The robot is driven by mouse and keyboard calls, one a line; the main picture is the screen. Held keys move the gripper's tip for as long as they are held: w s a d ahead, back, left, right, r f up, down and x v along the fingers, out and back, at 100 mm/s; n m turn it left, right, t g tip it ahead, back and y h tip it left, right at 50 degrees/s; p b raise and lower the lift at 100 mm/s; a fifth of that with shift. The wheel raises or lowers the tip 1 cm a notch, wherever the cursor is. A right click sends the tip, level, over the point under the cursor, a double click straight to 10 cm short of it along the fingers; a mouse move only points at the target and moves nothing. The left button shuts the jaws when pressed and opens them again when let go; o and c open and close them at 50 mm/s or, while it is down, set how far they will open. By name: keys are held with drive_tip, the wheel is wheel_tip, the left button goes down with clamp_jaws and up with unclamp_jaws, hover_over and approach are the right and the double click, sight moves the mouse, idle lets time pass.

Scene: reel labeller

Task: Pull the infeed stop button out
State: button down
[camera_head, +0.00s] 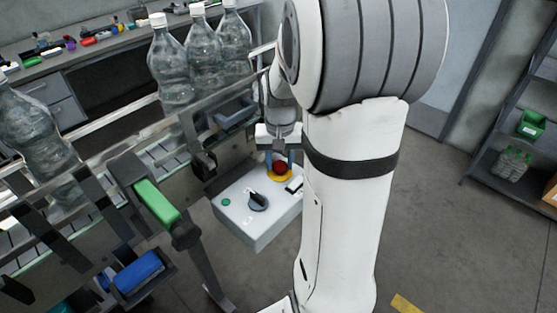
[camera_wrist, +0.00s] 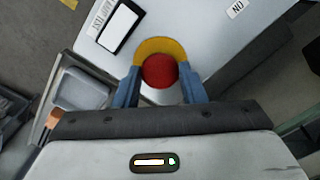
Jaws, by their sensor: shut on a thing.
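The infeed stop button (camera_head: 281,167) is a red round knob on a yellow ring, on top of a grey-white control box (camera_head: 250,226). In the wrist view the red button (camera_wrist: 160,71) sits between the two blue fingertips of my gripper (camera_wrist: 159,88), with the yellow ring (camera_wrist: 157,45) behind it. My gripper also shows in the head view (camera_head: 280,160), with its fingers on either side of the button. It is shut on the button. Whether the button is pressed in or out cannot be told.
A black rotary knob (camera_head: 258,202) and a small green button (camera_head: 226,202) are on the same box. Large clear bottles (camera_head: 172,65) stand on the conveyor at left. Shelving (camera_head: 515,150) stands at far right.

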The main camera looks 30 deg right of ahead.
sight(279, 165)
drive_tip(key=shift+r, duration=0.65)
drive_tip(key=c, duration=1.3)
unclamp_jaws()
drive_tip(key=shift+w, duration=0.1)
drive_tip(key=shift+c, duration=0.2)
drive_tip(key=shift+o, duration=2.1)
wheel_tip(279, 165, up, 8)
drive_tip(key=shift+a+f, duration=0.1)
drive_tip(key=s+a+n+t, duration=0.3)
drive_tip(key=s+a+n, duration=0.2)
drive_tip(key=s+a, duration=0.7)
drive_tip(key=shift+s+f, duration=0.3)
drive_tip(key=shift+s, duration=0.4)
